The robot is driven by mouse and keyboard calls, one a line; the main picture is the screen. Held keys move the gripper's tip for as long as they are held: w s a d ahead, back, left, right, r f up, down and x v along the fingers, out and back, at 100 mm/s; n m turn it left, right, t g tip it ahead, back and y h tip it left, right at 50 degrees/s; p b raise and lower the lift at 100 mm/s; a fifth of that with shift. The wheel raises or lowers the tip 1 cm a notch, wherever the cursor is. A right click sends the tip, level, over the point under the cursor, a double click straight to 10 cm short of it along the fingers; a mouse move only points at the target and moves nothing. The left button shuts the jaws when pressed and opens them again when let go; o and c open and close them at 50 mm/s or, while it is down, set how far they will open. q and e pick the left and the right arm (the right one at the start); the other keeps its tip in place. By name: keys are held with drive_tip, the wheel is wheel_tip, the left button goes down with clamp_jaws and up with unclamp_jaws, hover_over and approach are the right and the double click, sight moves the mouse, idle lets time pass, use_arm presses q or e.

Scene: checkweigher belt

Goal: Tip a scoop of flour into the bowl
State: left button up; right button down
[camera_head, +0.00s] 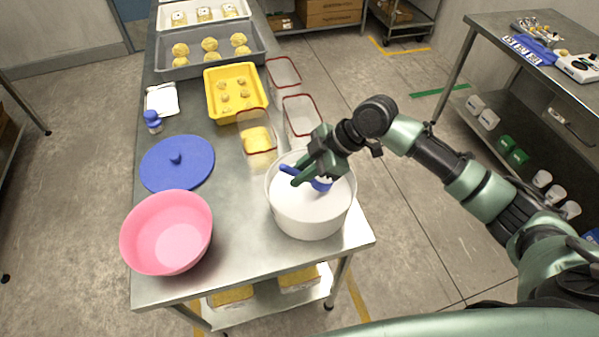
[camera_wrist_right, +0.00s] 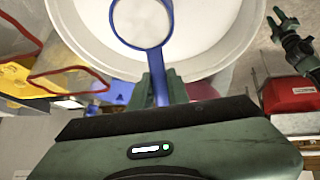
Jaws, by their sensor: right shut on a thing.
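A white round tub (camera_head: 310,212) stands at the table's front right, with white flour inside in the right wrist view (camera_wrist_right: 90,20). My right gripper (camera_head: 303,173) is over the tub, shut on the handle of a blue scoop (camera_head: 287,169). In the right wrist view the scoop (camera_wrist_right: 141,46) is inside the tub's outline and its round cup looks full of white flour. Whether it touches the flour below, I cannot tell. A pink bowl (camera_head: 140,238) stands at the front left and looks empty. My left gripper (camera_wrist_right: 278,24) shows small in the right wrist view; its jaws are unclear.
A blue lid (camera_head: 190,158) lies behind the bowl on the steel table (camera_head: 240,240). Bare tabletop separates bowl and tub.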

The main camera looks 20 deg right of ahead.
sight(299, 171)
drive_tip(key=shift+r+p, duration=2.35)
drive_tip(key=shift+r, duration=0.55)
